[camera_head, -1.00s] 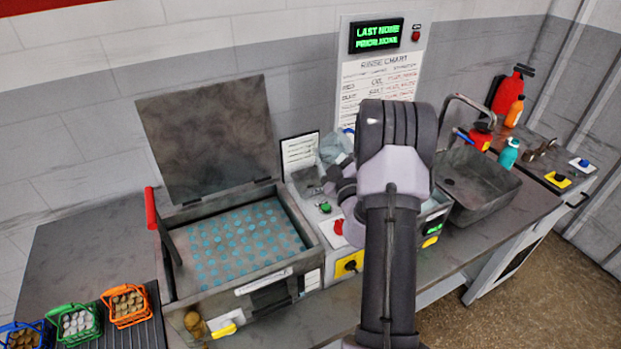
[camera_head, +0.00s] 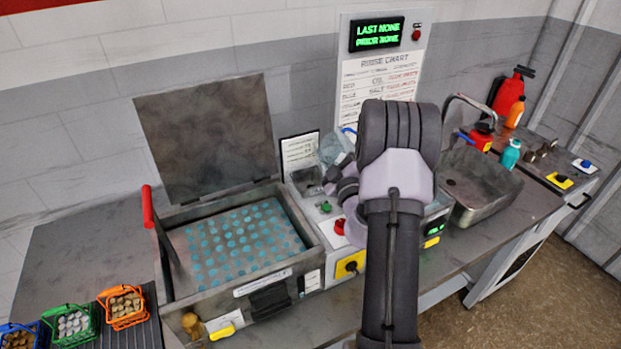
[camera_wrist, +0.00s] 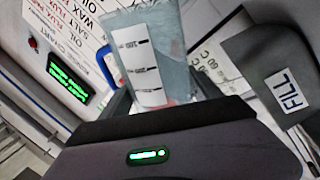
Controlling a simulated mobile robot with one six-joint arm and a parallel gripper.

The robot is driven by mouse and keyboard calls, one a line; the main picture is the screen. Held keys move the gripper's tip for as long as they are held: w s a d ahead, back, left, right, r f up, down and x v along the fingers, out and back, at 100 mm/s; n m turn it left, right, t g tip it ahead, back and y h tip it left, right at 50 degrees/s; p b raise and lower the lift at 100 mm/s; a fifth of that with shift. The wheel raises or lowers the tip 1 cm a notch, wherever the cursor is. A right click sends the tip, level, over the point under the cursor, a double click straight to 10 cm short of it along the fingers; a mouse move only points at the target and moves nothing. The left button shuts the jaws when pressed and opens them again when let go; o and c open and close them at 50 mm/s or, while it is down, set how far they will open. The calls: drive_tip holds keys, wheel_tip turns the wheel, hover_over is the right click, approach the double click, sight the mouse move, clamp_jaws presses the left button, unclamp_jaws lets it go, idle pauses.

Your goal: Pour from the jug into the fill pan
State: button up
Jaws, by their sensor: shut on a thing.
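The jug (camera_wrist: 152,60) is a translucent pale-blue vessel with a white marked scale. In the wrist view it stands just beyond my gripper (camera_wrist: 155,105), which is shut on it. In the head view the jug (camera_head: 334,147) shows beside the wall chart, partly covered by my arm; how far it is tilted I cannot tell. The fill pan (camera_wrist: 258,55) is a dark grey pan with a FILL label, right of the jug and apart from it in the wrist view. In the head view the pan (camera_head: 306,180) is small and grey, just below the jug. My fingertips are hidden there.
An open furnace tank (camera_head: 245,245) with blue dots has its lid raised at the left; a red-handled lever (camera_head: 148,207) stands beside it. Baskets (camera_head: 122,306) sit far left. A sink (camera_head: 482,180), bottles (camera_head: 509,154) and a wall chart (camera_head: 378,80) lie behind and right.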

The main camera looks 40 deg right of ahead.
drive_tip(key=shift+w+a+f+n+y+b, duration=0.15)
drive_tip(key=shift+n+y+b, duration=0.25)
drive_tip(key=shift+n+b, duration=0.8)
idle(0.5)
drive_tip(key=shift+a+r+n+y+b, duration=0.25)
drive_tip(key=shift+a+n+y+b, duration=0.05)
drive_tip(key=shift+n+b, duration=0.75)
idle(1.0)
drive_tip(key=shift+w+a+r+n, duration=0.1)
drive_tip(key=shift+w+a+n, duration=0.15)
drive_tip(key=shift+a+n, duration=0.25)
idle(0.6)
